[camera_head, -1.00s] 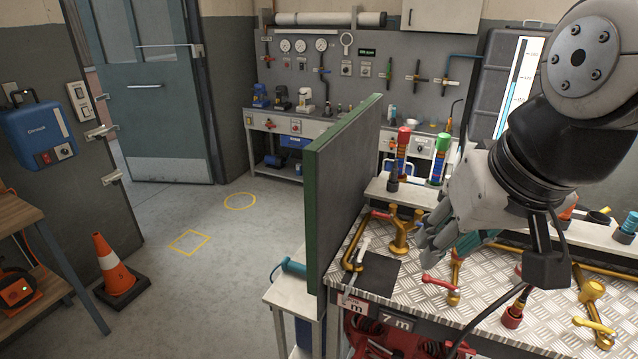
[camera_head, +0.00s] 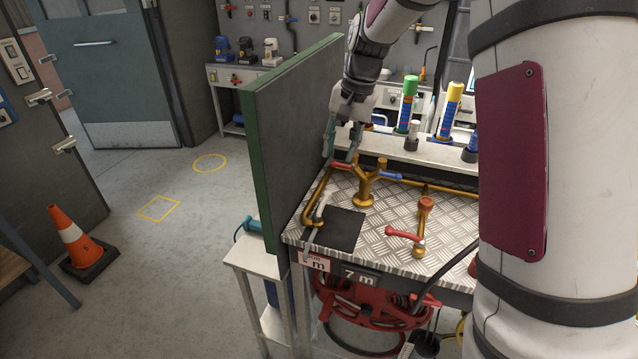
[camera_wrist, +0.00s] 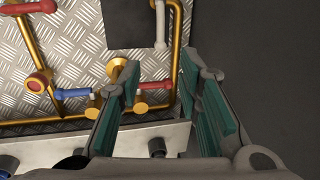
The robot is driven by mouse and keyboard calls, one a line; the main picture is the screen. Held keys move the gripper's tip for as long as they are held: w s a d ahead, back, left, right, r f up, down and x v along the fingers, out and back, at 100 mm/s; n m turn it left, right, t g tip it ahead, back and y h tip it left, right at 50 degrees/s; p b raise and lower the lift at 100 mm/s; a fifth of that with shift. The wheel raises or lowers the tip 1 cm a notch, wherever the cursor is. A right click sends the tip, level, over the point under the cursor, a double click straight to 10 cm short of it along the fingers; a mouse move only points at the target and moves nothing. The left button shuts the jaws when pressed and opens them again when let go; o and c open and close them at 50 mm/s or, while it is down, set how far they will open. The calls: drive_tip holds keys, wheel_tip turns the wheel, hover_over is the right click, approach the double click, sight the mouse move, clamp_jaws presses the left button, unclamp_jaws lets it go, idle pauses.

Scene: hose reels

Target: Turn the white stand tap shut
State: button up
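The white tap lever (camera_head: 320,206) lies along a brass pipe at the left end of the ribbed metal bench, beside a dark square mat. It also shows at the top of the wrist view (camera_wrist: 160,24), beyond the fingertips. My gripper (camera_head: 342,158) points down over the back left of the bench, behind the white lever and apart from it. In the wrist view its teal-padded fingers (camera_wrist: 155,66) are spread, with nothing held. A red lever (camera_wrist: 155,107) on the forked brass stand (camera_head: 364,188) shows between them; contact cannot be told.
A tall green-edged panel (camera_head: 293,140) stands close on the left. The forked stand also has a blue lever (camera_head: 389,175). A red-handled tap (camera_head: 404,234) stands to the right. My arm covers the bench's right part. A red hose reel (camera_head: 370,300) hangs below.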

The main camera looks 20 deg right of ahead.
sight(326, 196)
drive_tip(key=f, duration=0.4)
drive_tip(key=w+a+f+p, duration=0.1)
drive_tip(key=f, duration=0.4)
drive_tip(key=w+a+f, duration=0.1)
drive_tip(key=f, duration=0.4)
drive_tip(key=shift+w+f, duration=0.1)
clamp_jaws()
